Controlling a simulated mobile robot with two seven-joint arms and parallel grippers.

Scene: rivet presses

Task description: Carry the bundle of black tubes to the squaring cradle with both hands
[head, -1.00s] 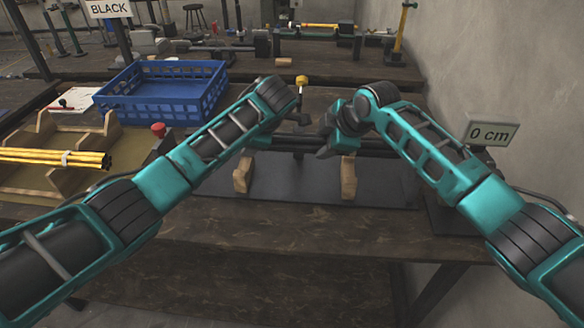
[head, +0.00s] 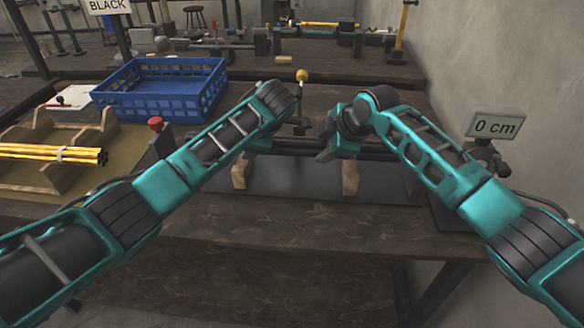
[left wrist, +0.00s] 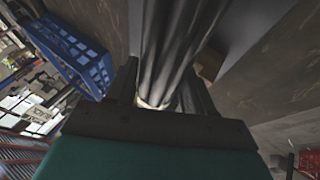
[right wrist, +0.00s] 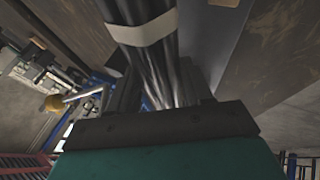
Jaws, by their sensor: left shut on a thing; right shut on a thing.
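The bundle of black tubes (head: 308,144) lies crosswise, at or just above two wooden blocks (head: 239,171) (head: 350,177) on a dark plate (head: 292,182), which look like the squaring cradle. I cannot tell whether the bundle touches the blocks. My right gripper (head: 327,150) is shut on the bundle toward its right part. My left gripper is hidden behind its own arm in the head view; in the left wrist view its jaws (left wrist: 165,98) are shut on the tubes (left wrist: 176,45).
A "0 cm" sign (head: 496,124) stands at the right end. A yellow-topped post (head: 302,76) stands behind the tubes. A blue crate (head: 160,88) is at back left. Yellow tubes (head: 50,152) lie in a wooden holder at left, near a red knob (head: 155,124).

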